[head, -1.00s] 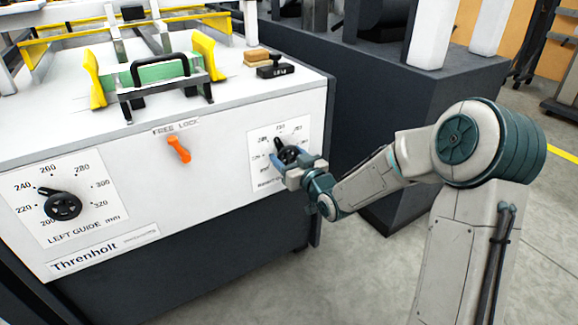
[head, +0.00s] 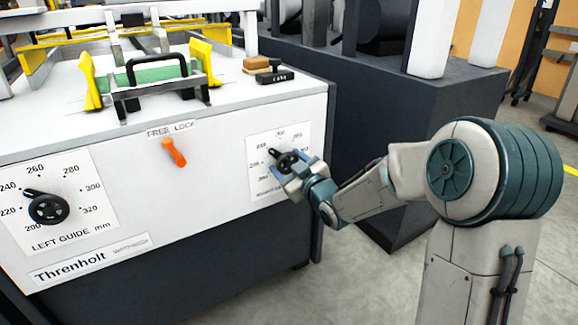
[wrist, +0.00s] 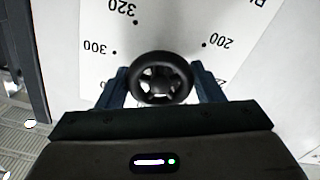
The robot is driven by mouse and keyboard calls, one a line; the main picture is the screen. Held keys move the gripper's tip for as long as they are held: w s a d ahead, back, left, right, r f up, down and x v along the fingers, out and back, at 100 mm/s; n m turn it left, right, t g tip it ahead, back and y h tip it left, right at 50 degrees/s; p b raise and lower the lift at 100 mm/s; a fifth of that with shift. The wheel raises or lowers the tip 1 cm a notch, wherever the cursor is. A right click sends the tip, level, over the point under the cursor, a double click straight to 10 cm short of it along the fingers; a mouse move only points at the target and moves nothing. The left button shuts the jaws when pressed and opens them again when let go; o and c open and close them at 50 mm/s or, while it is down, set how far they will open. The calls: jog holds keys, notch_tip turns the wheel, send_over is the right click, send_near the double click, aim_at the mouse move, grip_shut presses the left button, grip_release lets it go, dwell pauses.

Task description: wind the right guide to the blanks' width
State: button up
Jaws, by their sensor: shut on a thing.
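My gripper (head: 292,174) is shut on the black right guide handwheel (head: 287,160) on the machine's front. In the wrist view the handwheel (wrist: 160,78) sits between the two blue fingers. Its pointer is toward the 240 side of the right dial (head: 304,145); the exact reading is too small to tell. On top, green blanks (head: 155,75) lie between the yellow left guide (head: 89,82) and the yellow right guide (head: 205,62).
The orange free/lock lever (head: 174,153) hangs down to the right. The left guide handwheel (head: 48,208) points near 240. A black numbered stamp (head: 273,76) and a brown block (head: 256,64) lie on top. Dark machinery (head: 420,120) stands behind my arm.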

jog(key=shift+d, duration=0.15)
jog(key=o, duration=1)
jog(key=shift+c, duration=0.2)
jog(key=p+v, duration=0.4)
jog(key=v, duration=0.9)
jog(key=shift+s+d, duration=0.2)
jog(key=shift+s, duration=0.1)
jog(key=shift+r, duration=0.1)
